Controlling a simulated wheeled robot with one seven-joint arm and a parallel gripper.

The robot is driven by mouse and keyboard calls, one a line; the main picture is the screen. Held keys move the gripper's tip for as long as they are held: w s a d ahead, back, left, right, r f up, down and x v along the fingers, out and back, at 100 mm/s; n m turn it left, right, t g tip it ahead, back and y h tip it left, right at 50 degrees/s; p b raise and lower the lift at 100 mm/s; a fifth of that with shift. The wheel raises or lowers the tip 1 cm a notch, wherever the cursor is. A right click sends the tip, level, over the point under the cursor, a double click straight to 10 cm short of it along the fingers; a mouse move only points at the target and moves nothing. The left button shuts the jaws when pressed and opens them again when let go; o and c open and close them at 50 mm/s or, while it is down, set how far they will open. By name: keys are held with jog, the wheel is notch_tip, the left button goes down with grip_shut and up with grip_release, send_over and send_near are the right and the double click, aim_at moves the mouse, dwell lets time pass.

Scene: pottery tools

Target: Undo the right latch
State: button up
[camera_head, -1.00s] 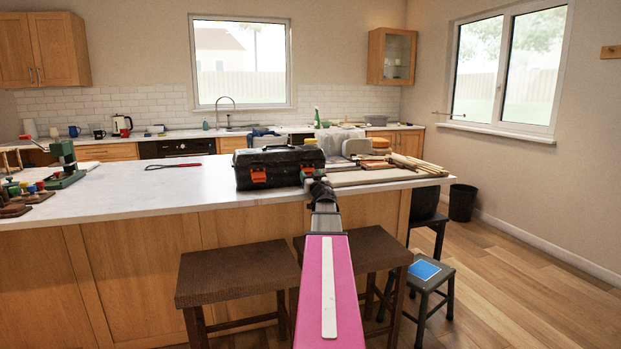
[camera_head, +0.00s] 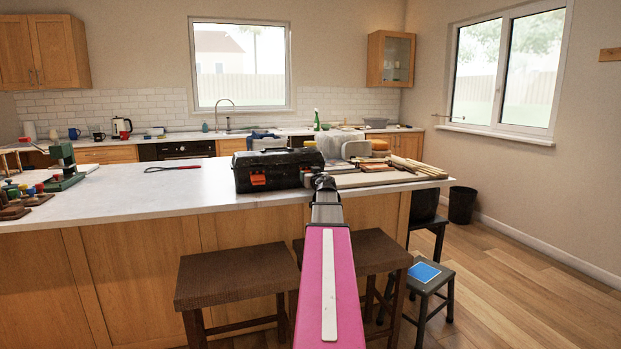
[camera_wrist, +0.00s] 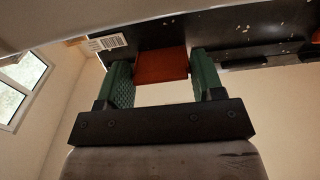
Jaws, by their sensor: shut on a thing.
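A black toolbox (camera_head: 270,172) stands on the white island counter. Its left orange latch (camera_head: 258,180) shows on the front face. The right latch is hidden behind my arm in the head view. In the wrist view, the red-orange right latch (camera_wrist: 162,66) lies between the green finger pads of my gripper (camera_wrist: 163,72), against the dark toolbox face (camera_wrist: 150,35). The jaws are shut on it, one pad at each side. The latch's exact angle is hard to tell.
Wooden boards and sticks (camera_head: 385,176) lie on the counter right of the toolbox. A green press (camera_head: 64,165) stands at the far left. Stools (camera_head: 237,270) stand in front of the island, beside my arm. The counter (camera_head: 130,200) left of the toolbox is mostly clear.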

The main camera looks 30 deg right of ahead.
jog(key=shift+s+r+g, duration=0.1)
jog(key=shift+r+g, duration=0.05)
jog(key=shift+g, duration=0.15)
jog(key=o, duration=0.8)
jog(key=shift+c, duration=0.2)
jog(key=v, duration=1)
jog(key=shift+s, duration=0.35)
